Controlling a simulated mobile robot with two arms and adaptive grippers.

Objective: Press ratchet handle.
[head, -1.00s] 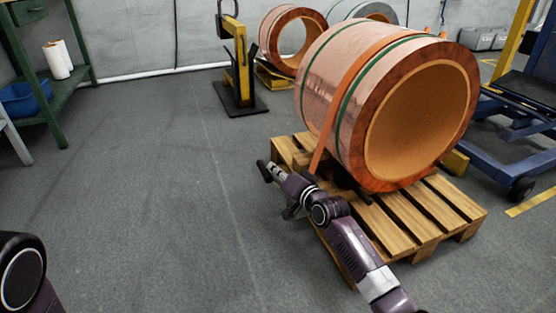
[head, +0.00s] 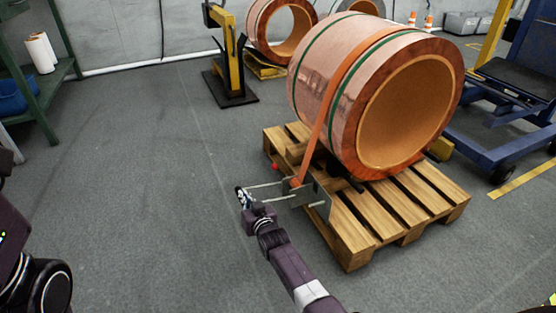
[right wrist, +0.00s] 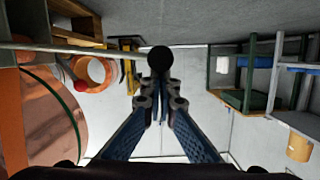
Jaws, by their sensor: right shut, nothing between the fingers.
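The ratchet (head: 312,192) is a grey metal bracket at the pallet's near left edge, at the lower end of the orange strap (head: 340,100). Its two-rod handle (head: 265,185) sticks out to the left. My right gripper (head: 243,197) is shut and empty at the outer end of the handle. In the right wrist view, the right gripper's fingers (right wrist: 160,92) meet just below a black round end (right wrist: 160,58), with a grey rod (right wrist: 75,47) running left from it. I cannot tell whether they touch. My left gripper is out of view; only part of the left arm shows.
The large copper foil coil (head: 408,105) lies on a wooden pallet (head: 375,215). A red knob (head: 275,166) shows by the pallet's left corner. A yellow stand (head: 232,60) is behind, a blue lift (head: 510,110) to the right. The floor to the left is clear.

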